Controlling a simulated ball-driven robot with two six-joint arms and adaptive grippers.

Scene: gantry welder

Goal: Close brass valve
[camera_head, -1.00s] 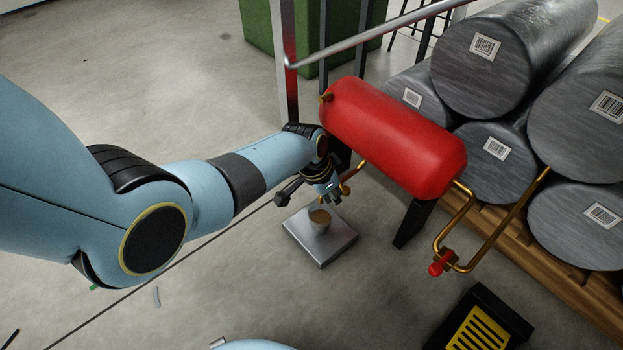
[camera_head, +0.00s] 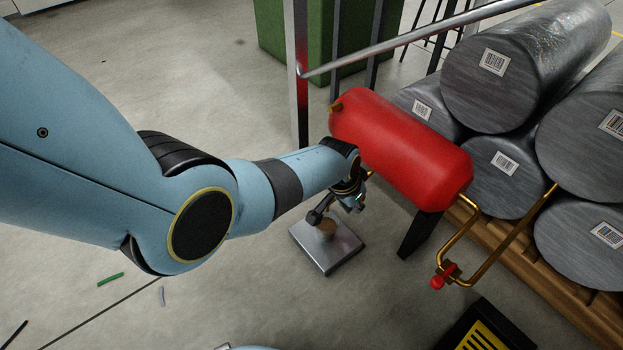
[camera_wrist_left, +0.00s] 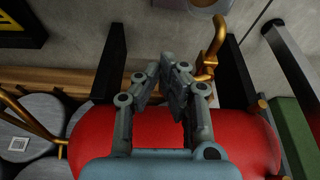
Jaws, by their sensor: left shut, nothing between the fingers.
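A red tank (camera_head: 402,150) lies on dark legs; it also fills the lower part of the left wrist view (camera_wrist_left: 90,140). Brass pipework (camera_head: 490,250) leaves its right end and carries a red-handled valve (camera_head: 443,275). A second brass pipe with a fitting (camera_wrist_left: 212,55) rises beside the tank in the left wrist view; in the head view my left gripper mostly hides it. My left gripper (camera_head: 350,203) is at the tank's near side, left of the red-handled valve. Its fingers (camera_wrist_left: 167,78) are shut and empty, just beside the brass fitting; contact cannot be told.
A metal plate with a small round post (camera_head: 327,258) stands on the floor below my left gripper. Grey cylinders (camera_head: 505,85) with barcode labels lie on wood behind the tank. A metal rail (camera_head: 400,40) crosses above. A black-and-yellow box (camera_head: 480,335) stands at front right.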

